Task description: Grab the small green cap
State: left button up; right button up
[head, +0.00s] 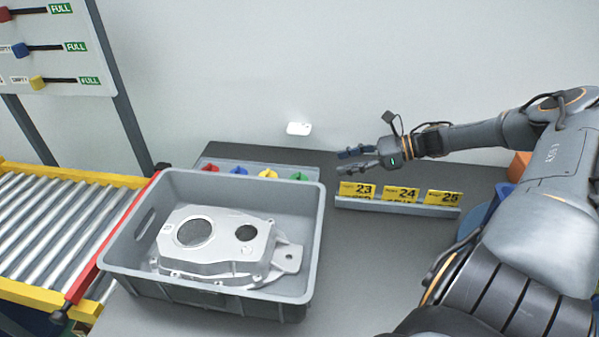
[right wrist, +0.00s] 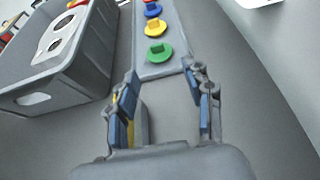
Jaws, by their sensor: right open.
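The small green cap (head: 299,176) sits at the right end of a grey strip behind the crate, last in a row of coloured caps. In the right wrist view the green cap (right wrist: 158,53) lies ahead of my right gripper, roughly in line with the space between its fingers. My right gripper (head: 346,160) is open and empty, to the right of the cap in the head view; it also shows in the right wrist view (right wrist: 165,85). The fingers do not touch the cap. My left gripper is not in view.
Yellow (head: 268,174), blue (head: 238,171) and red (head: 210,168) caps share the grey strip (right wrist: 160,22). A grey crate (head: 315,235) with an aluminium casting (head: 215,245) stands in front. A rail with yellow number cards (head: 402,194) lies right. A roller conveyor (head: 50,225) is at left.

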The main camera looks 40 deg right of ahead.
aim_at(300, 175)
jog(key=b+x, duration=0.2)
jog(key=x, duration=0.4)
jog(key=shift+w+a+f+b, duration=0.1)
jog(key=shift+a+b, duration=0.05)
jog(key=shift+b, duration=0.15)
jog(key=x, duration=0.1)
jog(key=b+x, duration=0.1)
jog(key=x, duration=0.1)
jog(key=shift+a+f, duration=0.1)
jog(key=shift+a, duration=0.25)
jog(key=shift+x, duration=0.9)
jog(key=shift+f, duration=0.15)
jog(key=c, duration=0.8)
